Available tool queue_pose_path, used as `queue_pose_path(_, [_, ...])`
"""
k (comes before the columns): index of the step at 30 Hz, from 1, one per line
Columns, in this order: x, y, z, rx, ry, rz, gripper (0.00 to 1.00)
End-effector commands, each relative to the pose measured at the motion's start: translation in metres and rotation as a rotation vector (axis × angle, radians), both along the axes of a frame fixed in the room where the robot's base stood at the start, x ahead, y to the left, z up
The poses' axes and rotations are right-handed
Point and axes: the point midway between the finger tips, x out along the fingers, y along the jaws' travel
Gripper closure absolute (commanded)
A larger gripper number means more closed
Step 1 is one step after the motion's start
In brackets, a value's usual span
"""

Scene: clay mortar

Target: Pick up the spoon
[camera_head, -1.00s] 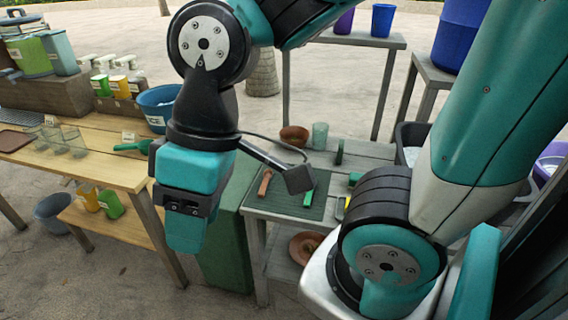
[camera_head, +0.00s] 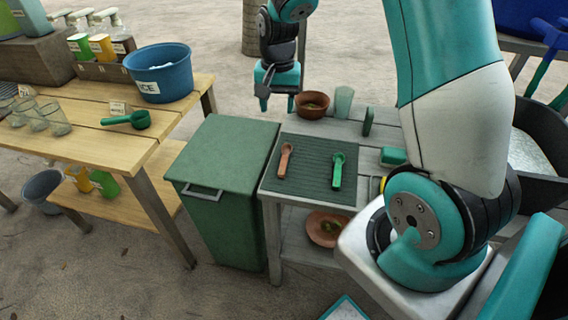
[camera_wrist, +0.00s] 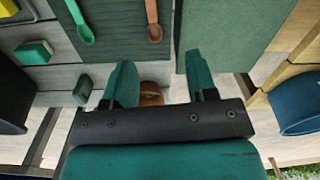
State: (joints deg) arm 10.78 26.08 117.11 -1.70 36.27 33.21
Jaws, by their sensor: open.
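Two spoons lie apart on a dark ribbed mat (camera_head: 312,172) on the grey side table. One spoon is reddish-brown (camera_head: 284,160) and the other is green (camera_head: 337,172). In the wrist view, the brown spoon (camera_wrist: 153,18) and the green spoon (camera_wrist: 79,20) are near the top edge, partly cut off. My gripper (camera_head: 277,103) is open and empty, above the back edge of the grey table, behind and above the mat. Its fingers (camera_wrist: 161,75) show wide apart in the wrist view, with no spoon between them.
A green lidded bin (camera_head: 222,160) stands left of the mat. A wooden table (camera_head: 150,100) holds a green scoop (camera_head: 139,119) and a blue ice bucket (camera_head: 157,75).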

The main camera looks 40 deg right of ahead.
Motion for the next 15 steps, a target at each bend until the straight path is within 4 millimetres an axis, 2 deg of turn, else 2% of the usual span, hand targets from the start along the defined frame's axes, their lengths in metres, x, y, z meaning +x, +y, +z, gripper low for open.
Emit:
queue_pose_path(1, [0.003,-0.01,-0.011,-0.01,0.009,-0.042,0.48])
queue_pose_path(4, [0.006,-0.019,-0.024,-0.021,0.017,-0.083,0.48])
queue_pose_path(8, [0.006,-0.019,-0.049,-0.021,0.02,-0.086,0.48])
queue_pose_path(15, [0.005,-0.017,-0.103,-0.021,0.021,-0.081,0.48])
